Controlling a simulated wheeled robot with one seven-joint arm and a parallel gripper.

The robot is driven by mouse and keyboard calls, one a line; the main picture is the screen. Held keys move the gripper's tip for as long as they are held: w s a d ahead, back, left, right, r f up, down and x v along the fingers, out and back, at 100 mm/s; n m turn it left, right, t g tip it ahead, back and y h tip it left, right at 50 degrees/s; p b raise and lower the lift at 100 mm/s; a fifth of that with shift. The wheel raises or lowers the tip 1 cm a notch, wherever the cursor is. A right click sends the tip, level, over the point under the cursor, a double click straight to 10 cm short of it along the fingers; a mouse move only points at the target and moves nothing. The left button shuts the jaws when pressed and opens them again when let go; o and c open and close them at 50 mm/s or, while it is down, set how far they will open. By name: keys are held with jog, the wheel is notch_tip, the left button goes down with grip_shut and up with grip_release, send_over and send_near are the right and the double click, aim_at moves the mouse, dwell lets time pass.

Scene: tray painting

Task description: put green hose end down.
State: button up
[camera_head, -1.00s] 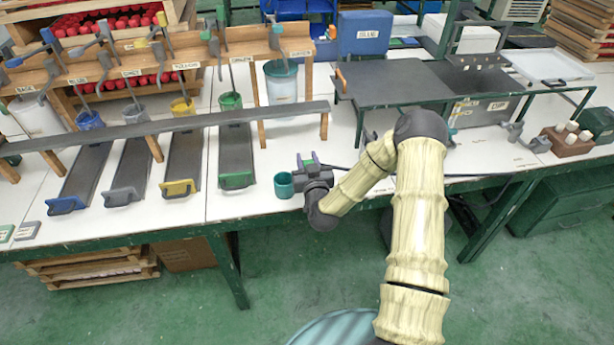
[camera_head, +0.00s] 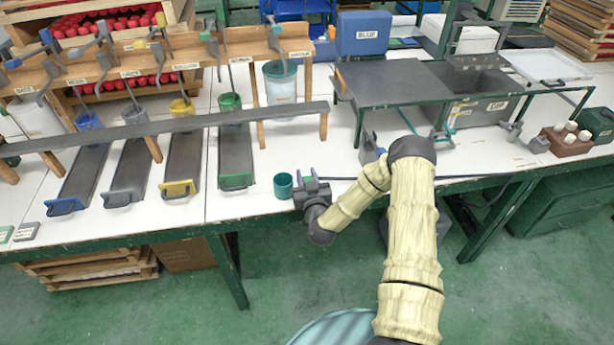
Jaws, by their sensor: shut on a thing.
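My gripper (camera_head: 307,176) is low over the front part of the white table, right of the teal cup (camera_head: 283,187). A thin dark hose line (camera_head: 480,175) runs along the table front to the right of my gripper.
Paint trays with blue, grey, yellow and green (camera_head: 235,182) ends slope down at left under a grey rail (camera_head: 160,126). A dark-topped stand (camera_head: 390,82) and an open grey bin (camera_head: 490,110) stand at right. White table (camera_head: 245,206) is bare around the cup.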

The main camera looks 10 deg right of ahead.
jog(key=shift+f, duration=0.15)
jog(key=o, duration=0.7)
jog(key=shift+r, duration=0.2)
jog(key=s+b, duration=0.1)
jog(key=s, duration=1.1)
